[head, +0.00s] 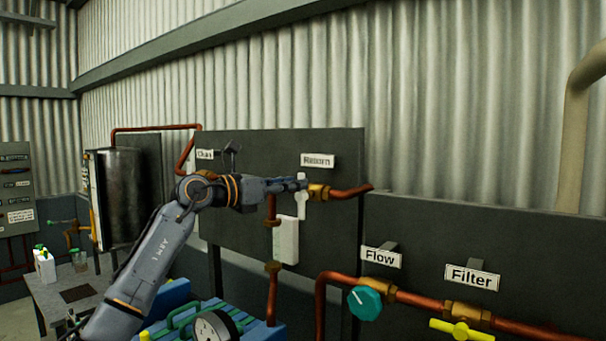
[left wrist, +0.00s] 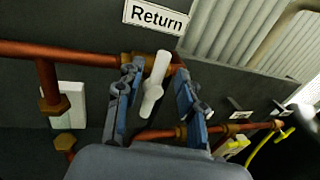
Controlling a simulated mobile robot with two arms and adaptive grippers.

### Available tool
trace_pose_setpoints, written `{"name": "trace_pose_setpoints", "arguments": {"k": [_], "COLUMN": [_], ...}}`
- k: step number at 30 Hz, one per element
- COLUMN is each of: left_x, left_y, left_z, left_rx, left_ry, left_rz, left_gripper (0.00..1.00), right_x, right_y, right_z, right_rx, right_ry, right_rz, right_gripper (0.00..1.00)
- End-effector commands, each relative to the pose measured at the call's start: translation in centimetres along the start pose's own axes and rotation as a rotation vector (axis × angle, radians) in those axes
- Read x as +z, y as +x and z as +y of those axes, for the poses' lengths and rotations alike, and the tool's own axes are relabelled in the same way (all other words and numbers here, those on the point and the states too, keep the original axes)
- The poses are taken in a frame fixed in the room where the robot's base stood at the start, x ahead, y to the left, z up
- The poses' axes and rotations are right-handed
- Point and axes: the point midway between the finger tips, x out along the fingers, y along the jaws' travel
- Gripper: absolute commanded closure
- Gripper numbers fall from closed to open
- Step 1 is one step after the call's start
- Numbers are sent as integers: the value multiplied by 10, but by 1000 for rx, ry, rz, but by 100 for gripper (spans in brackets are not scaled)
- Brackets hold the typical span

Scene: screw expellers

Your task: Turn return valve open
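The return valve's white lever handle (left wrist: 154,85) is between the two fingers of my left gripper (left wrist: 156,72) in the left wrist view. The fingers are open, with a visible gap on each side of the handle. In the head view, the white handle (head: 302,203) stands about upright on the copper pipe, below the "Return" sign (head: 317,160). My left gripper (head: 298,184) reaches it from the left and partly hides it. The same sign also shows in the left wrist view (left wrist: 156,16). My right gripper is in neither view.
A white box (head: 286,240) is on the panel just below the valve. To the right are a teal "Flow" knob (head: 365,302) and a yellow "Filter" handle (head: 461,330). A blue machine with a gauge (head: 212,327) is below my left arm.

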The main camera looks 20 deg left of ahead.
Motion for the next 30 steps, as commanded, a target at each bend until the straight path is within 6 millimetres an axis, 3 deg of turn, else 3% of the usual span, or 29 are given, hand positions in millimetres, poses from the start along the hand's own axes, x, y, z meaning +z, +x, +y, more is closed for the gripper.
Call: {"name": "trace_pose_setpoints", "arguments": {"k": [6, 18, 24, 30], "left_x": [2, 0, 0, 0], "left_y": [29, 37, 37, 37], "left_z": [0, 0, 0, 0], "left_rx": [0, 0, 0, 0], "left_ry": [-2, 1, 0, -1], "left_rz": [0, 0, 0, 0], "left_gripper": [62, 62, 100, 100], "right_x": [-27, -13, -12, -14], "right_y": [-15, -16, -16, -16], "right_z": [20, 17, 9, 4], "right_rx": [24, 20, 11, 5], "right_ry": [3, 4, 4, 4], "right_rz": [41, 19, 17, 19], "right_gripper": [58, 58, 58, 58]}}
